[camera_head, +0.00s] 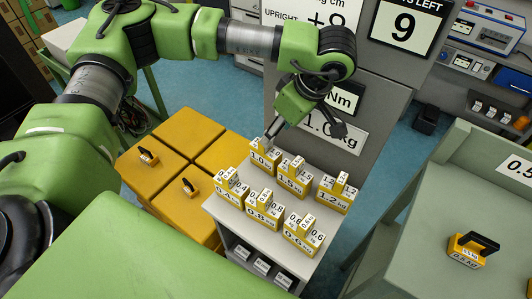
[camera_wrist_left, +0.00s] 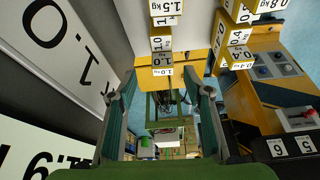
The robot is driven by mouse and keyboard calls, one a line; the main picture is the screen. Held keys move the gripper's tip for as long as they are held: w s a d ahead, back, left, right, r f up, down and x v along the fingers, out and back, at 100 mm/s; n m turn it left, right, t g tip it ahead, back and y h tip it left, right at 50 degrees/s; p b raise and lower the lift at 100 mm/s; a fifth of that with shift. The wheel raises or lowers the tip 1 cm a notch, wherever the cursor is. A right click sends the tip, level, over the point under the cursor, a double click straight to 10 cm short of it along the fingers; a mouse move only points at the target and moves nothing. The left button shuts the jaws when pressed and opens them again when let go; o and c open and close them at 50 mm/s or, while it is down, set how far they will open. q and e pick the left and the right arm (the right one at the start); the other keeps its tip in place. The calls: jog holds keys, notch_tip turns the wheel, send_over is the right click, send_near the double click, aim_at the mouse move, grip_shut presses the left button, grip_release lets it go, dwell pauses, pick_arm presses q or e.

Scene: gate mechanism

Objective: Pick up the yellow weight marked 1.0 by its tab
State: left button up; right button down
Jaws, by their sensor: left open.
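The yellow weight marked 1.0 (camera_head: 263,156) stands at the back left of a small grey stand's top (camera_head: 285,238). Its upright tab has a white label. In the left wrist view the weight (camera_wrist_left: 162,45) is at the upper middle, its tab end between the fingertips in the picture. My left gripper (camera_head: 297,127) is close above and behind this weight. In the left wrist view the gripper (camera_wrist_left: 160,84) is open, with its two fingers wide apart and nothing held. I cannot tell whether the tab is at fingertip depth. My right gripper is not in view.
Neighbouring yellow weights stand close by, including 1.5 (camera_head: 293,176), 1.2 (camera_head: 334,193), 0.8 (camera_head: 264,210) and 0.6 (camera_head: 303,235). A grey panel with signs (camera_head: 372,95) rises behind. Yellow blocks (camera_head: 170,174) stand left. A 0.5 kg weight (camera_head: 467,252) sits on the right bench.

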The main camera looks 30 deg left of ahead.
aim_at(272, 151)
pick_arm(q)
jog(key=x, duration=0.3)
jog(key=shift+w+a+f, duration=0.1)
jog(key=shift+a+f, duration=0.05)
jog(key=shift+f, duration=0.1)
jog(key=shift+a+f+p, duration=0.2)
jog(key=shift+f+p, duration=0.2)
jog(key=shift+p, duration=0.3)
jog(key=p+x, duration=0.1)
jog(key=x, duration=0.2)
jog(key=shift+s+a+f+p, duration=0.25)
jog(key=shift+f+p, duration=0.05)
jog(key=shift+w+a+f, duration=0.1)
jog(key=shift+f, duration=0.35)
grip_shut()
jog(key=shift+w+r, duration=0.1)
jog(key=shift+r, duration=0.05)
